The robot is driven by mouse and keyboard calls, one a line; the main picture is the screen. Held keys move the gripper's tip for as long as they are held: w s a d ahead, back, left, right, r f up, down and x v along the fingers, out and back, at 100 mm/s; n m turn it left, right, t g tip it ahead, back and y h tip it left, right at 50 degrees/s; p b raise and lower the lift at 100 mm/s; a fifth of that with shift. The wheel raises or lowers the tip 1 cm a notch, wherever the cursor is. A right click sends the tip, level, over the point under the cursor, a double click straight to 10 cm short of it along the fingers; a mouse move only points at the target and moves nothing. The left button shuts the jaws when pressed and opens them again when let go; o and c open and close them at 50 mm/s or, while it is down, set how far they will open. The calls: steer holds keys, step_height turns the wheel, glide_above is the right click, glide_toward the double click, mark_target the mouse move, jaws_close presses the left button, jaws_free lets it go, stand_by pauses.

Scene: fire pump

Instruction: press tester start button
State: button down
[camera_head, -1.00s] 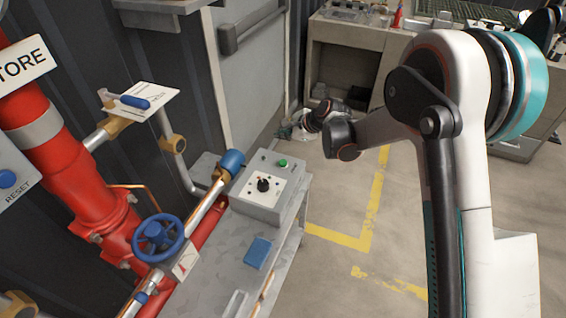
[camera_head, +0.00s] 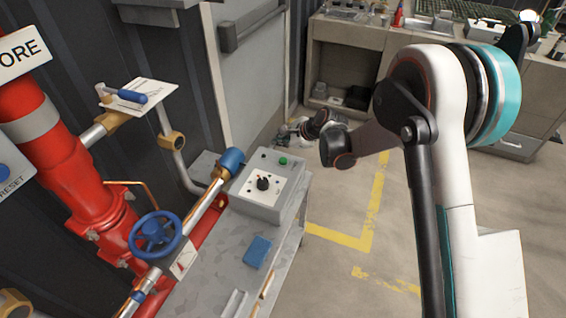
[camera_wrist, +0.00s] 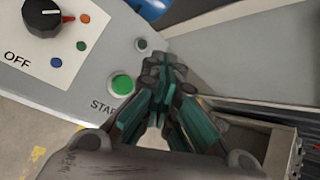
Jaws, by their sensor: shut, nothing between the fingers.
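The tester is a grey box (camera_head: 269,207) on a metal bench beside the red pipework in the head view. Its green start button (camera_head: 283,161) is on the top panel near the far right corner. In the wrist view the green start button (camera_wrist: 122,84) sits in a pale ring above the partly hidden "START" lettering. My gripper (camera_wrist: 165,68) is shut and empty, with its tips just right of the button in the picture; contact cannot be told. In the head view the gripper lies beyond the tester, small and partly hidden by my arm.
The tester's black knob (camera_wrist: 43,14) is beside the OFF marking. A blue handwheel (camera_head: 155,235), a blue-handled valve (camera_head: 132,96) and a small blue block (camera_head: 257,251) are left of and in front of the tester. A grey door (camera_head: 247,80) stands behind. The floor right of the bench is clear.

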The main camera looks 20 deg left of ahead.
mark_target(282, 162)
steer(key=shift+f+b, duration=1.4)
steer(key=shift+f, duration=1.35)
steer(key=shift+f, duration=0.35)
steer(key=shift+f, duration=0.55)
steer(key=shift+r, duration=0.95)
steer(key=shift+r, duration=0.15)
steer(key=shift+r+p, duration=1.4)
steer(key=shift+r, duration=1)
